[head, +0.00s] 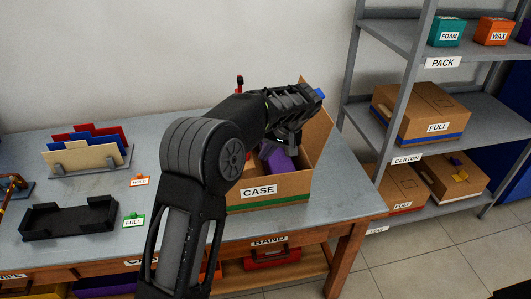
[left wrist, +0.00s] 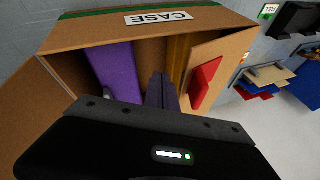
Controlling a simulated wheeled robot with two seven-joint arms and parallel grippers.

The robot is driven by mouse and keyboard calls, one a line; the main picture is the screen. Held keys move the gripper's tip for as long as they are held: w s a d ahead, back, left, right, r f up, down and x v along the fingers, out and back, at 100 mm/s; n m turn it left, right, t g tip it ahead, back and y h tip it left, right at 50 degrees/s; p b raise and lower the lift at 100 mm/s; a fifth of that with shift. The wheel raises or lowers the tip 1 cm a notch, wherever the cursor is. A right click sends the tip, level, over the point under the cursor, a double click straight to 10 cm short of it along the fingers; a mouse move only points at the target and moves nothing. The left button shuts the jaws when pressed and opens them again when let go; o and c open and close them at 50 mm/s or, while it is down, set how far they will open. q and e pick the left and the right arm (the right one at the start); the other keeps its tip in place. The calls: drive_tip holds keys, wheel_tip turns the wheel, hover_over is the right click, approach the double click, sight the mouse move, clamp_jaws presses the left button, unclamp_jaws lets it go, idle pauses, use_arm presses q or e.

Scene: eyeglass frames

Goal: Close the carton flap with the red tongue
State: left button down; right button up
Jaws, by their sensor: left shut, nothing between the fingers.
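The open brown carton (head: 296,186), labelled CASE with a green stripe, stands on the table near its right end. Its front wall also shows in the left wrist view (left wrist: 85,36). A flap (left wrist: 222,48) with a red tongue (left wrist: 205,82) stands open at the right of the left wrist view. In the head view only a bit of red (head: 240,80) shows above my arm. The opposite flap (head: 321,130) stands raised on the right. My left gripper (head: 288,143) is shut and empty, pointing down over the carton's opening; its fingers (left wrist: 161,92) are beside the tongued flap. My right gripper is out of view.
A purple item (head: 274,157) is inside the carton. A black tray (head: 68,218) and a holder with coloured panels (head: 88,152) sit on the table (head: 178,224) at left. A grey shelf rack (head: 480,78) with cartons stands at right.

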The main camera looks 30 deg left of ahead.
use_arm(q)
drive_tip(key=shift+r+p, duration=0.5)
drive_tip(key=shift+r, duration=0.3)
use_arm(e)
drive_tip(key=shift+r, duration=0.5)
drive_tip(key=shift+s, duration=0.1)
